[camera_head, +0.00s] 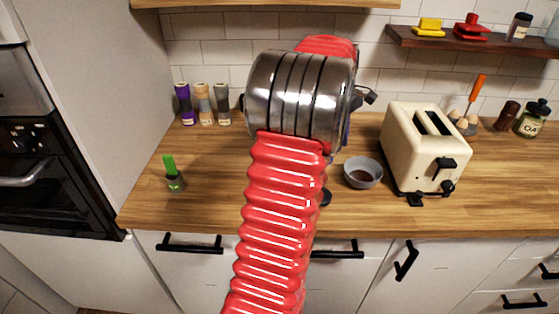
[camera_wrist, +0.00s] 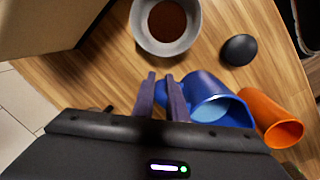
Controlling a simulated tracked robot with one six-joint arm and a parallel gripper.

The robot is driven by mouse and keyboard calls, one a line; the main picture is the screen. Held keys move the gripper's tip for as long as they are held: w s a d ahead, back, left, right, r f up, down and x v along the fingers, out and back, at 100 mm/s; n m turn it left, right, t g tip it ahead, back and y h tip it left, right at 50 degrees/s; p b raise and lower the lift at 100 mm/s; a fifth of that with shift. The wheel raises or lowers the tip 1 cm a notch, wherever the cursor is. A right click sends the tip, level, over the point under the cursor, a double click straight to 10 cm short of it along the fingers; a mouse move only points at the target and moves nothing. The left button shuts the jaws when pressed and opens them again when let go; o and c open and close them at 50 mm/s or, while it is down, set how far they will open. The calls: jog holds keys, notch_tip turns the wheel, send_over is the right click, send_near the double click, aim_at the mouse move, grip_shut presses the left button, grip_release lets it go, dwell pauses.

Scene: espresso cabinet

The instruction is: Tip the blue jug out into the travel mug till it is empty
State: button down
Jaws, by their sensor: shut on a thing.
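The blue jug (camera_wrist: 205,88) is in the wrist view, right of my gripper's fingers, with its open mouth and pale blue inside showing. My gripper (camera_wrist: 162,80) is shut on the jug at its handle side. An orange cup (camera_wrist: 262,108), which looks like the travel mug, stands just right of the jug with its open mouth showing. The jug's mouth is beside the cup, not over it. In the head view, my arm hides the cup, most of the jug and my gripper's fingers.
A grey bowl with brown contents (camera_head: 362,181) sits right of my arm, left of the cream toaster (camera_head: 416,150). A dark round object (camera_wrist: 240,49) lies near the cup. Several jars (camera_head: 204,104) stand at the back left. The front left counter is mostly clear, with a green-handled item (camera_head: 174,181).

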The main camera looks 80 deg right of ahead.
jog(key=shift+w+a+r+g+h, duration=0.4)
jog(key=shift+r+g+h, duration=0.1)
jog(key=shift+r, duration=0.3)
jog(key=shift+w+a+r+g+h, duration=0.3)
jog(key=shift+w+r+g+h, duration=0.15)
jog(key=shift+r, duration=0.35)
jog(key=shift+w+a+r+g+h, duration=0.35)
jog(key=shift+r+g+h, duration=0.2)
jog(key=shift+r, duration=0.25)
jog(key=shift+w+a+r+g+h+p, duration=0.25)
jog(key=shift+w+a+r+g+h, duration=0.2)
jog(key=shift+r, duration=0.3)
jog(key=shift+w+a+r+g+h+p, duration=0.2)
jog(key=shift+w+a+r+g+h, duration=0.2)
jog(key=shift+r+g, duration=0.25)
jog(key=shift+w+a+r+g+h+p, duration=0.25)
jog(key=shift+w+a+r+g+h, duration=0.15)
jog(key=shift+r, duration=0.45)
jog(key=shift+w+r+h, duration=0.15)
jog(key=shift+r+h, duration=0.1)
jog(key=shift+r, duration=0.05)
jog(key=shift+w+a+r+g+h+p, duration=0.8)
jog(key=shift+w+a+r+g+h, duration=1)
jog(key=shift+r+g, duration=0.3)
jog(key=s+d+f+t+y, duration=0.2)
jog(key=shift+s+d+f, duration=0.25)
jog(key=shift+s+d, duration=0.05)
jog(key=shift+s, duration=0.1)
jog(key=shift+s+f+t, duration=0.1)
jog(key=shift+t, duration=0.2)
